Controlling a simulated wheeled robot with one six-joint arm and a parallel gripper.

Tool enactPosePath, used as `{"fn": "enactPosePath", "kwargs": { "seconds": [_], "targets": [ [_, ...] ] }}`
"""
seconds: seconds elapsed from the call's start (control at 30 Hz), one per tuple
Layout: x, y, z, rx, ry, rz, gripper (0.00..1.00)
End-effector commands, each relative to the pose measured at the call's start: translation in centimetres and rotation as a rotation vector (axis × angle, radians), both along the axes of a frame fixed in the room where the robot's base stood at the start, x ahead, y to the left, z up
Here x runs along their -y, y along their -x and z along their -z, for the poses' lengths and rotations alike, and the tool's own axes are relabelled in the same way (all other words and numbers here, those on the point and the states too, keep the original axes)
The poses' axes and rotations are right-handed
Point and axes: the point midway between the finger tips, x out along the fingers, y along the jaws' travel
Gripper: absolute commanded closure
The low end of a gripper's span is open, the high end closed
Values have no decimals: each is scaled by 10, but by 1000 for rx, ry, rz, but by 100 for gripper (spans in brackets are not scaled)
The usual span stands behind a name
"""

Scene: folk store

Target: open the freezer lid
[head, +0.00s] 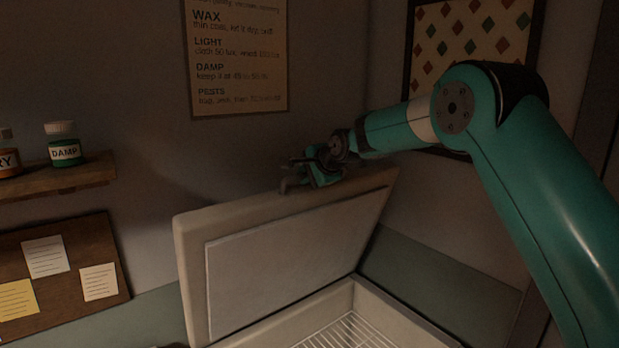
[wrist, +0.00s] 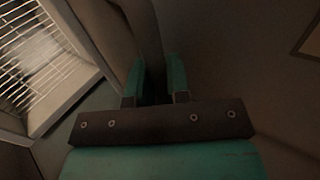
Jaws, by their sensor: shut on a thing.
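The freezer lid (head: 285,262) is raised and tilted back steeply, with its pale inner panel showing in the head view. The freezer body (head: 345,298) is open below it, and a wire rack (head: 350,334) shows inside. My gripper (head: 290,183) is at the lid's top edge, shut on the lid. In the wrist view the two teal fingers of my gripper (wrist: 155,80) stand on either side of the lid's edge (wrist: 147,40). The exact contact is dark and partly hidden. The rack also shows at the left in the wrist view (wrist: 35,55).
A shelf (head: 60,182) with a DAMP jar (head: 64,146) is on the left wall. A pinboard (head: 60,270) with notes hangs below it. A poster (head: 238,55) and a diamond-patterned picture (head: 475,35) are on the walls behind the lid. The wall stands close behind the lid.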

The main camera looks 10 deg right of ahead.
Motion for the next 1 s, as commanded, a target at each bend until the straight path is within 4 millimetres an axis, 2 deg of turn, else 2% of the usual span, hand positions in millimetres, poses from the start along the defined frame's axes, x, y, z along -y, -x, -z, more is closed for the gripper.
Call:
{"fn": "enactPosePath", "kwargs": {
  "seconds": [0.03, 0.23, 0.27, 0.37, 0.77, 0.87, 1.0],
  "targets": [
    [5, -2, 0, 2, 6, 10, 100],
    [3, -2, 0, 2, 6, 9, 100],
    [3, -2, 0, 2, 6, 9, 81],
    [2, -1, 1, 1, 5, 7, 59],
    [1, 1, 0, 0, 3, 4, 59],
    [4, 7, -4, 1, 3, 4, 59],
    [13, 26, -17, 5, 2, 6, 59]
  ]
}}
